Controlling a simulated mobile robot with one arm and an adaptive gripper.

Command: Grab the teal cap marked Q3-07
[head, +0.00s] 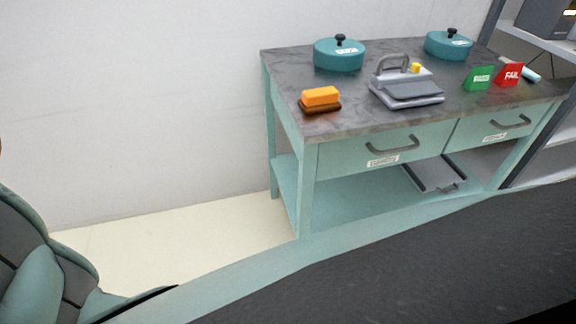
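Two round teal caps with black knobs stand on the grey marbled top of a teal cart (350,122). One cap (338,62) is at the back left, and the other cap (443,50) is at the back right. Each has a small white label on its side, too small to read, so I cannot tell which is Q3-07. Nothing is touching either cap from above. My gripper is not in view; parts of my own body fill the lower left and the bottom of the picture.
On the cart top are an orange block on a brown base (321,98), a grey handled device (405,85), a green sign (478,78) and a red FAIL sign (509,75). A grey tray (434,173) lies on the lower shelf. Grey shelving (550,130) stands at right.

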